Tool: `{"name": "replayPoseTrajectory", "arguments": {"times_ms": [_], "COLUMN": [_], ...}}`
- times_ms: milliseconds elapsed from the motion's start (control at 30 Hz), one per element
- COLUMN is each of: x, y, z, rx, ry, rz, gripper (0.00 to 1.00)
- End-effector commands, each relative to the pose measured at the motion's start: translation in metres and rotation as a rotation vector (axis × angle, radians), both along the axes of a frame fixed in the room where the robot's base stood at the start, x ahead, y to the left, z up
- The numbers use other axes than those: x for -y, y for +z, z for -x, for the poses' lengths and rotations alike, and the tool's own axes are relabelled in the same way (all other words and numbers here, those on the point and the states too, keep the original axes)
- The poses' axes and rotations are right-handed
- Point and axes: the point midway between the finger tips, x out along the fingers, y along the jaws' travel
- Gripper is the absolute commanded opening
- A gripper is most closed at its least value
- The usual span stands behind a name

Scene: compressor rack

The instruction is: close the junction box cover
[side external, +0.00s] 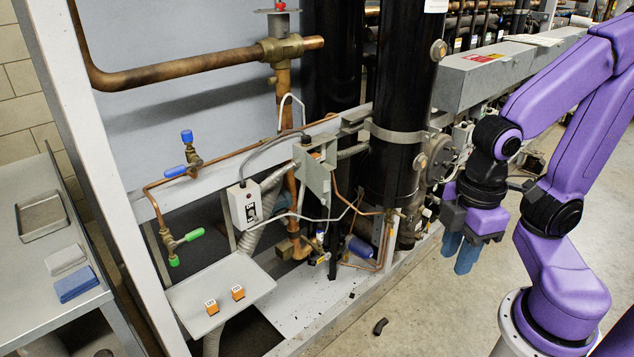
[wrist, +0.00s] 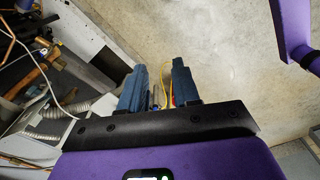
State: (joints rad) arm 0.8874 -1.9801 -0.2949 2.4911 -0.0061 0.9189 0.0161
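A grey metal box (side external: 316,168), which looks like the junction box, is mounted on the rack's rail left of the thick black cylinder. A flat grey plate hangs at its front and its top looks open. I cannot tell for sure which part is the cover. My gripper (side external: 459,256) is well to the right of the box, past the black cylinder, with its blue fingers pointing down over the floor. In the wrist view my gripper (wrist: 159,68) has its two fingers apart with nothing held between them. I cannot identify the box in the wrist view.
The black cylinder (side external: 396,110) stands between my gripper and the box. A white switch box (side external: 245,205), copper pipes and loose cables surround the box. A small shelf (side external: 190,300) holds two orange blocks (side external: 238,292). The concrete floor (side external: 430,315) below my gripper is mostly clear.

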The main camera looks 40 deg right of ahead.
Motion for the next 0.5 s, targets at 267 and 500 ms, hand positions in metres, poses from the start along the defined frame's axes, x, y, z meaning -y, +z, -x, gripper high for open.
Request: {"name": "replayPoseTrajectory", "arguments": {"times_ms": [267,500], "x": [-0.033,-0.060], "y": [0.013,0.023], "z": [-0.076,-0.165], "rx": [0.081,0.210], "ry": [-0.282,-0.628], "rz": [0.092,0.184], "gripper": [0.00,0.00]}}
